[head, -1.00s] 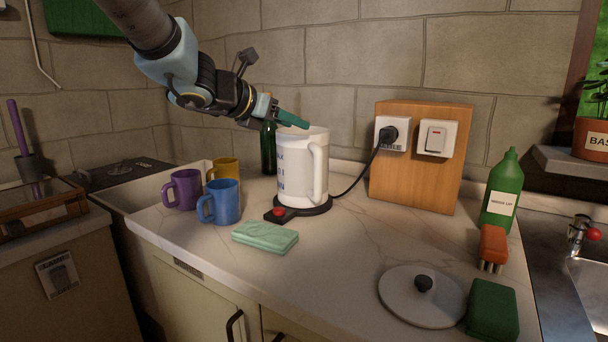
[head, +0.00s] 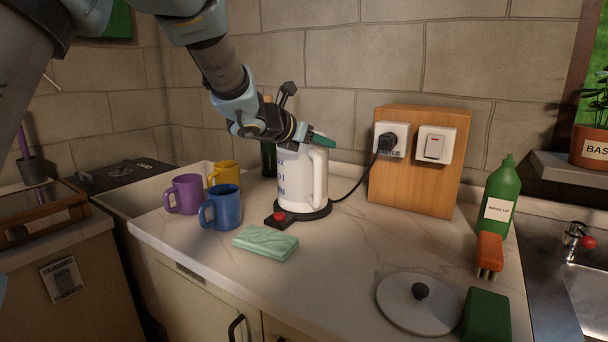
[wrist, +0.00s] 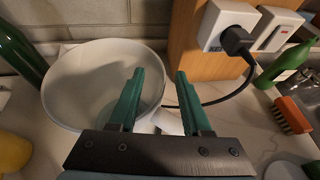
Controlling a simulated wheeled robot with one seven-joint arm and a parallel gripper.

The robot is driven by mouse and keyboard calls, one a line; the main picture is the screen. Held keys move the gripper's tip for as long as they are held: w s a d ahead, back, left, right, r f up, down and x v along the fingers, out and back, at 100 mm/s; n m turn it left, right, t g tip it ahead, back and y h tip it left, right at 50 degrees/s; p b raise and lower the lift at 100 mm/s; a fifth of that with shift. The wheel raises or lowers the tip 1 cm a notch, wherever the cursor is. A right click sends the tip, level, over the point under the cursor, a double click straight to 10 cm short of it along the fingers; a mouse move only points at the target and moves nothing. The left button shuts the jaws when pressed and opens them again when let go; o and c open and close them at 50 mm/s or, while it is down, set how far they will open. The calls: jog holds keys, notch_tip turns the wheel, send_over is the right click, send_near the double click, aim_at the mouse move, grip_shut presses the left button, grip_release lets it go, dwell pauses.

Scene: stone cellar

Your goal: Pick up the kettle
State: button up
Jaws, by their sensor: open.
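The white kettle (head: 291,184) stands upright on its black base on the counter, with its handle on the right side. It has no lid on and shows its open white inside in the wrist view (wrist: 70,88). My gripper (head: 326,141) is at the kettle's rim in the head view, above the handle. In the wrist view my gripper's two green fingers (wrist: 160,95) are apart, with the top of the white handle (wrist: 168,122) showing low between them. Nothing is held. I cannot tell whether a finger touches the rim.
Purple (head: 185,194), yellow (head: 224,174) and blue (head: 222,208) mugs stand left of the kettle. A black cord runs to the socket (head: 388,140). A white lid (head: 419,304) lies front right. A green bottle (head: 268,160) stands behind.

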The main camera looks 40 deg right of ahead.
grip_shut()
dwell(0.3)
jog(key=shift+f, duration=0.15)
dwell(0.9)
